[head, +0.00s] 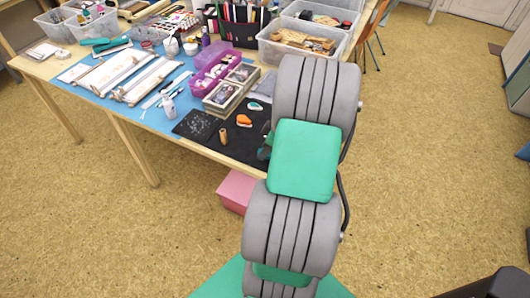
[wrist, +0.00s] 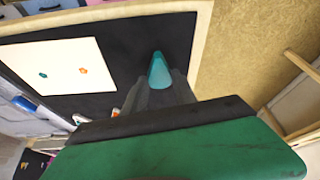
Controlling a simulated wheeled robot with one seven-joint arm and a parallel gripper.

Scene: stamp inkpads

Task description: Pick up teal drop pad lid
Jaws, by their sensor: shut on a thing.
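The teal drop pad lid (wrist: 158,72) shows in the wrist view as a teal, teardrop-shaped piece between the tips of my gripper (wrist: 160,84). My gripper is shut on it, over the black mat (wrist: 120,55). I cannot tell how high above the mat the lid is. In the head view my own arm covers most of the gripper and the lid.
In the wrist view a white sheet (wrist: 62,58) with a small teal and a small orange mark lies on the mat. In the head view an orange pad (head: 244,120), a wooden cylinder (head: 223,135) and a compartment box (head: 222,98) stand left of my arm.

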